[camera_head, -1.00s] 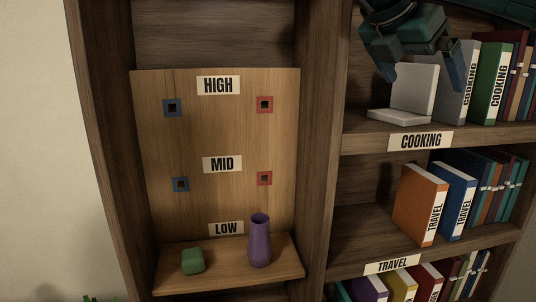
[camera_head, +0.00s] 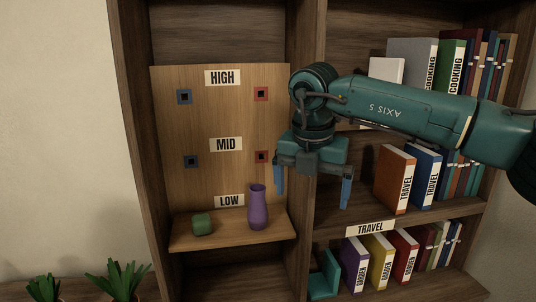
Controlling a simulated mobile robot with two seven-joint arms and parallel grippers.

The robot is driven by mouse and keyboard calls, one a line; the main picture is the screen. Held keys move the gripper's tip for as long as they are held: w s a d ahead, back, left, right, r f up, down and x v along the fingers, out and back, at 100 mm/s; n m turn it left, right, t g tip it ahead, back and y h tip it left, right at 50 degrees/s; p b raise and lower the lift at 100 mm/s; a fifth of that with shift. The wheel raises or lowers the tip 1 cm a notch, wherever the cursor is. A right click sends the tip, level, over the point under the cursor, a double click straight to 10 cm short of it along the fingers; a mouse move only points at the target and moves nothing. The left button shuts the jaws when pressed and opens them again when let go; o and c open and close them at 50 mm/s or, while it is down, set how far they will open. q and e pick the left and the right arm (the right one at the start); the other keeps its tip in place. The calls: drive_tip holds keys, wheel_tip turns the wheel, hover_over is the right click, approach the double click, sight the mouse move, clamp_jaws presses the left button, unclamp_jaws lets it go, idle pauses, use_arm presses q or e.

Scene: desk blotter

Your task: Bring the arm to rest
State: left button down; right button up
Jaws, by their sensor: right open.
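My right gripper (camera_head: 313,188) hangs from the teal arm (camera_head: 400,107), which comes in from the right in the head view. Its two blue fingers point down and stand wide apart, with nothing between them. It is in front of the upright between the left bay and the travel shelf. The purple vase (camera_head: 258,208) stands upright on the low shelf (camera_head: 185,240), to the left of the gripper and apart from it. My left gripper does not show.
Orange (camera_head: 394,180) and blue (camera_head: 424,176) travel books stand right of the gripper. The cooking books (camera_head: 412,64) are above the arm, garden books (camera_head: 380,255) below. Two plants (camera_head: 118,281) are at bottom left.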

drive_tip(key=s+a+f+n+g+y, duration=0.3)
drive_tip(key=s+a+f+y, duration=0.25)
drive_tip(key=a+f, duration=0.4)
drive_tip(key=s+a+m+g+y, duration=0.3)
drive_tip(key=s+a+y, duration=0.7)
drive_tip(key=a+y, duration=0.4)
drive_tip(key=w+d+f+m+t+h, duration=0.35)
drive_tip(key=d+f+m+t, duration=0.4)
drive_tip(key=m+t, duration=0.3)
drive_tip(key=w+d+f+m+t+h, duration=0.2)
drive_tip(key=d+f+m+t+h, duration=0.2)
drive_tip(key=d+f+m+t, duration=0.5)
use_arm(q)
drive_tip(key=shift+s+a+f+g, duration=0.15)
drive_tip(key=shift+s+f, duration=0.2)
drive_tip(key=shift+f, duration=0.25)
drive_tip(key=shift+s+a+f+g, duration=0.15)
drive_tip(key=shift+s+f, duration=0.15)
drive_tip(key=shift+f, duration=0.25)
use_arm(e)
drive_tip(key=s+d+f+m+g+h, duration=0.6)
drive_tip(key=s+d+f+m+h, duration=0.2)
drive_tip(key=s+d+f, duration=0.7)
wheel_tip(320, 180, down, 4)
drive_tip(key=shift+s+r+m+h, duration=0.25)
drive_tip(key=shift+s+m+h, duration=0.05)
drive_tip(key=shift+s+m, duration=0.3)
